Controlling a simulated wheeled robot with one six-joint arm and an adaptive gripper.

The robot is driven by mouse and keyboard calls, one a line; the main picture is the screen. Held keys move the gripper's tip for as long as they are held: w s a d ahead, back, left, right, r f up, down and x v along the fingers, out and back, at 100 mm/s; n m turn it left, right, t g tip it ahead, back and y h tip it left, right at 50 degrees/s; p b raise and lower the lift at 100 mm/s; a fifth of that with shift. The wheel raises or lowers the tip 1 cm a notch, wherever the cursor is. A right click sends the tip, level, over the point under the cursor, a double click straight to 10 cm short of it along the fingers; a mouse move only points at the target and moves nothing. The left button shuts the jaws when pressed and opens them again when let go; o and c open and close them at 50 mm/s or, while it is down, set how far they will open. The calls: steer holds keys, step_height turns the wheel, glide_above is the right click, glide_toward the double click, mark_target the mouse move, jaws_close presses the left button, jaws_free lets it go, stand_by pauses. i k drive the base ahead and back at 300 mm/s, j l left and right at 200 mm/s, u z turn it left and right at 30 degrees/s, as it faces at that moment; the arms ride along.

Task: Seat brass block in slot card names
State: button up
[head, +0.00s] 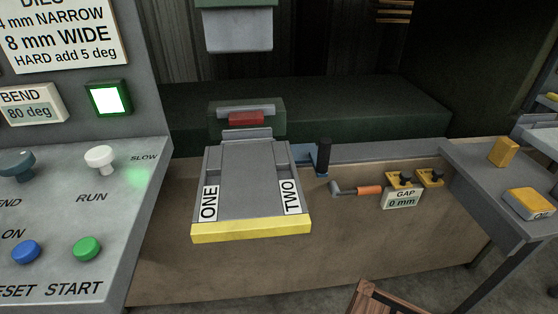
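A plain yellow-brown block (504,151), which looks like the brass block, stands on the grey side table at the right. In the middle, a grey plate (251,178) with a yellow front edge carries the label ONE (209,203) at its left and TWO (290,196) at its right. I cannot make out clear slot openings beside these labels. A card (62,35) at the upper left, cut by the frame, reads NARROW, 8 mm WIDE and HARD add 5 deg; no slot name is readable on it. My gripper is not in view.
A control panel (75,215) with knobs and buttons fills the left. An orange-handled crank (357,189), a GAP 0 mm display (402,198) and two brass-coloured clamps sit right of the plate. A yellow labelled box (529,203) shares the side table (470,165). A wooden object (385,300) shows below.

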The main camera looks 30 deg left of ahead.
mark_target(207, 206)
steer(key=u, duration=1.95)
steer(key=z, duration=1.9)
steer(key=i+l, duration=0.1)
steer(key=i, duration=0.65)
